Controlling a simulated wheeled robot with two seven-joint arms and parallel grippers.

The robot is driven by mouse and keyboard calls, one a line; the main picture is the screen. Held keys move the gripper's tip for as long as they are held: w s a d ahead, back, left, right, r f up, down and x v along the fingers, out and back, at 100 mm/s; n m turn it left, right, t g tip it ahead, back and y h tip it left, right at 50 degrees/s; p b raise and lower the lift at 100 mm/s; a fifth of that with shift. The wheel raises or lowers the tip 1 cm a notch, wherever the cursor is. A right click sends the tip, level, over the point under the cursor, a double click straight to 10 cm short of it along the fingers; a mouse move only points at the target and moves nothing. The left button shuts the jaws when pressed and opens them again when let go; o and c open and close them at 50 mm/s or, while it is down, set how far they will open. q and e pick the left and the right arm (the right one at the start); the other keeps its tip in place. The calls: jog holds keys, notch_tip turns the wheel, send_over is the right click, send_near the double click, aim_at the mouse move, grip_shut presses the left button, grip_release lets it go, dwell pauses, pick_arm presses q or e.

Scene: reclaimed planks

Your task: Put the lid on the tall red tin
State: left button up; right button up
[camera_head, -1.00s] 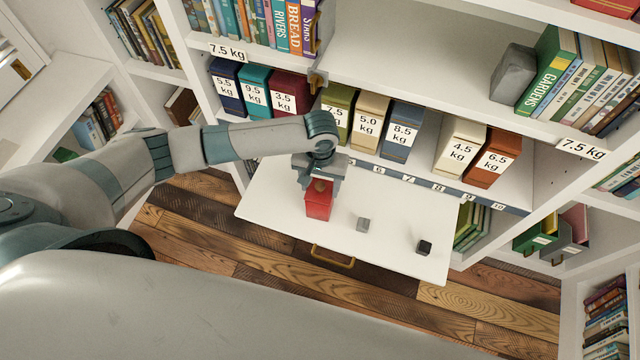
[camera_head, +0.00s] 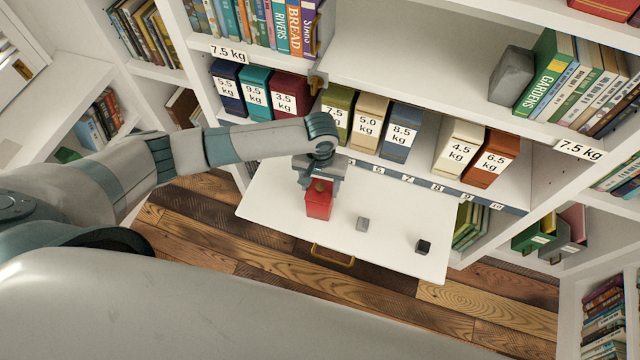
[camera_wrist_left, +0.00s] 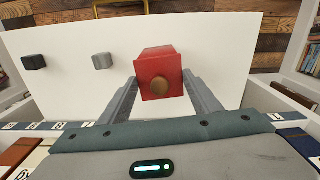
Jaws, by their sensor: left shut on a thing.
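The tall red tin (camera_head: 318,207) stands on the white pull-out board below the shelf. My left gripper (camera_head: 319,182) points down over the tin. In the left wrist view its two fingers (camera_wrist_left: 159,84) are at opposite sides of the red lid, shut on it. The tin's far side is hidden. My right gripper is not in view.
On the white board (camera_head: 275,215) a grey cube (camera_head: 362,224) and a dark cube (camera_head: 423,247) lie right of the tin. Labelled boxes such as the orange one (camera_head: 490,160) line the shelf behind. A brass handle (camera_head: 333,255) is at the board's front.

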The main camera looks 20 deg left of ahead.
pick_arm(q)
jog(key=o, duration=1.7)
jog(key=shift+r, duration=0.1)
jog(key=shift+r+p, duration=2.35)
jog(key=shift+p, duration=0.6)
jog(key=shift+r+p, duration=0.45)
jog(key=shift+r, duration=0.55)
jog(key=shift+c, duration=0.2)
grip_shut()
